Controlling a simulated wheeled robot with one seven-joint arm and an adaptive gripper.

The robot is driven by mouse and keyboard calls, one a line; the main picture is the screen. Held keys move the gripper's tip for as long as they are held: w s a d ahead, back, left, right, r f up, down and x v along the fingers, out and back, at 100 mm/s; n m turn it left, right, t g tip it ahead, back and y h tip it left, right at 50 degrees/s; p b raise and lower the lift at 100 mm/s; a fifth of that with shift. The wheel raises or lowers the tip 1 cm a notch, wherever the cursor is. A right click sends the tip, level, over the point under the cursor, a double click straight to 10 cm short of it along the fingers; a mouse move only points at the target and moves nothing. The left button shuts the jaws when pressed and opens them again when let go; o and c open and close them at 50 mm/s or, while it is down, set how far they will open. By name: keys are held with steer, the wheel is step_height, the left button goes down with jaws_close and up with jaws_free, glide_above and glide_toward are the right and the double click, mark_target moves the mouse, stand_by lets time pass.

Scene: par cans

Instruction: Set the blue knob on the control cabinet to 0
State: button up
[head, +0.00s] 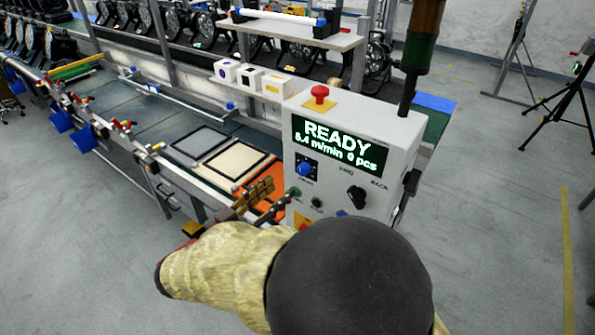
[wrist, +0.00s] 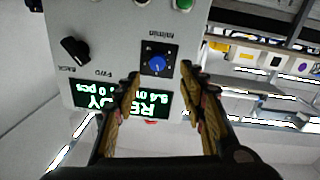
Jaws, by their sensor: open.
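The control cabinet (head: 375,148) is a pale box at the centre right in the head view. Its blue knob (head: 305,168) sits on a dark square dial plate below the left end of the display. In the wrist view, where the cabinet appears upside down, the blue knob (wrist: 157,64) lies just beyond and between my fingertips. The knob's pointer is too small to read. My gripper (head: 281,190) is open and empty at the left of the cabinet face, apart from the knob as far as I can tell. It also shows in the wrist view (wrist: 160,78).
The lit display (head: 333,146) reads READY and 0 pcs. A red stop button (head: 319,95) stands on top. A conveyor (head: 160,120) runs along the left.

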mark_target(301, 172)
steer(key=shift+m, duration=0.7)
steer(key=shift+b+x, duration=0.55)
steer(key=shift+x, duration=3.35)
steer(key=shift+s+d, duration=0.1)
steer(key=shift+d, duration=0.05)
steer(key=shift+c, duration=0.4)
jaws_close()
